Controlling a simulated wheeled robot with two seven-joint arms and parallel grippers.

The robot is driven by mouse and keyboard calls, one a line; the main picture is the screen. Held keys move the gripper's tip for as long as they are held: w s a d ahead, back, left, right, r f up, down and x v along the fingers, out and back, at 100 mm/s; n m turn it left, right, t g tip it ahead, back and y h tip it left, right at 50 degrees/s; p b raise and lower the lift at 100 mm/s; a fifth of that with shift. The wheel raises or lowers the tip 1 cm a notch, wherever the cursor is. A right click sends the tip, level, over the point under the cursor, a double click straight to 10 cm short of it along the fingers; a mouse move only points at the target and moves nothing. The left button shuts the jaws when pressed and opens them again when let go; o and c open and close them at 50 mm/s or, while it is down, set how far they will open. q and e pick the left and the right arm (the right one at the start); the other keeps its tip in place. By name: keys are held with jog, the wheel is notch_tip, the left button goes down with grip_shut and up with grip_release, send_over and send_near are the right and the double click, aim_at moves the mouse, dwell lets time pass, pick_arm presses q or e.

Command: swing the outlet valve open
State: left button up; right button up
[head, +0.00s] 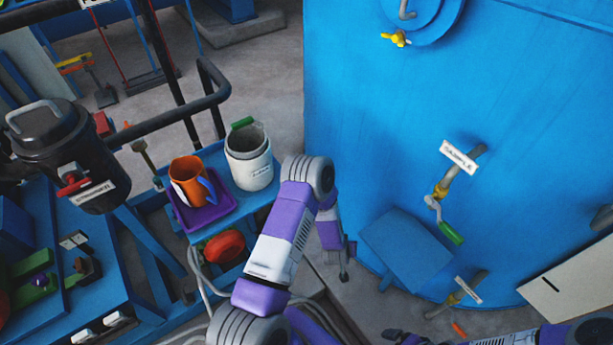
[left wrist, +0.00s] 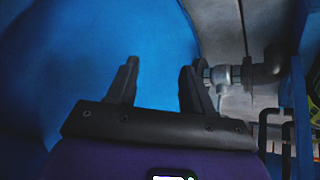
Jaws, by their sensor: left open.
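A low valve with a white label (head: 468,291) projects from the blue vessel (head: 390,130) at the lower right of the head view. Its label is too small to read; an orange handle end (head: 459,329) shows below it. My left gripper (head: 346,262) hangs left of it, partly behind my arm. In the left wrist view, my left gripper (left wrist: 160,75) is open and empty, with a grey metal pipe fitting (left wrist: 222,76) beyond its right finger. My right gripper (head: 397,337) is at the bottom edge; its jaws are unclear.
A valve labelled SAMPLE (head: 458,157) with a green handle sits higher on the vessel. A blue plate (head: 405,250) stands at the vessel's foot. A blue cart (head: 262,200) holds a white canister (head: 249,165) and an orange mug (head: 186,178) on a purple tray (head: 207,222).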

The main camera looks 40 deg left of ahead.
pick_arm(q)
jog(key=w+a+r+n+y+b, duration=0.1)
jog(key=w+a+n+y+b, duration=0.1)
jog(key=a, duration=0.7)
jog(key=w+a+r+n+y+b, duration=0.2)
jog(key=w+a+n+y+b, duration=0.1)
jog(key=w+a+y, duration=0.4)
jog(key=w+a+r+n+y+b, duration=0.1)
jog(key=w+a+n+y+b, duration=0.2)
jog(key=a+y, duration=0.3)
jog(key=shift+w+a+r+g+y+b, duration=0.15)
jog(key=shift+w+a, duration=0.1)
jog(key=shift+a, duration=0.65)
jog(key=shift+w+a+r+g+y+b, duration=0.1)
jog(key=shift+w+a, duration=0.15)
jog(key=shift+a, duration=0.7)
jog(key=shift+w+a+r+g+y+b, duration=0.15)
jog(key=shift+w+a, duration=0.1)
jog(key=shift+a, duration=0.65)
jog(key=shift+f, duration=0.1)
grip_shut()
